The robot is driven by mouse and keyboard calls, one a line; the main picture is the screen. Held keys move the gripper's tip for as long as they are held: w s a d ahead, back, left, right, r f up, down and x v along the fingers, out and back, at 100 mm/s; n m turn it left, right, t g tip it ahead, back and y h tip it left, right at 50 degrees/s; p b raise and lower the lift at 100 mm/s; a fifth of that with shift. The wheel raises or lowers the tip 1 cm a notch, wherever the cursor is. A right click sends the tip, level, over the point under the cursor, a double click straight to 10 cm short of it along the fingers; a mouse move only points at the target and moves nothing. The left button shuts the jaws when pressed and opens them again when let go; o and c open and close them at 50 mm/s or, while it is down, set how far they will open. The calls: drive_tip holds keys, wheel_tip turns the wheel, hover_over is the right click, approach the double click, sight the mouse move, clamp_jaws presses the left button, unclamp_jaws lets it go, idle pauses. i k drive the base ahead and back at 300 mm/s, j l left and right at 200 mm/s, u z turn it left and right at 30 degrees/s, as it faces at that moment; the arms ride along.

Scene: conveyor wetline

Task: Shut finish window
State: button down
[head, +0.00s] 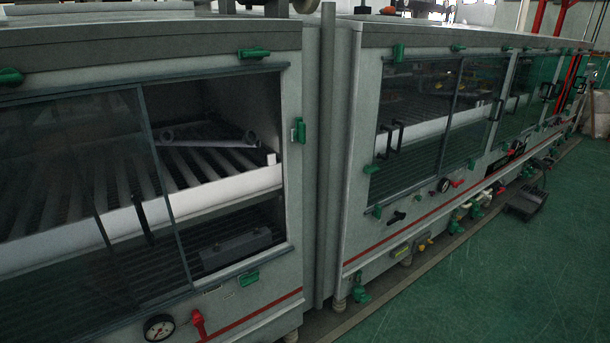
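A sliding glass window (70,150) on the near left machine stands partly open, its pane at the left. I see no label that tells which one is the finish window. My gripper is not in view.
Green latches (252,53) stick out around the frames. A round gauge (159,327) and a red valve handle (198,322) sit below the left window. A grey post (327,150) stands between the machines. The green floor (500,260) at the right is mostly clear.

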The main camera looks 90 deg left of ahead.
sight(135, 196)
drive_tip(key=u, duration=4.5)
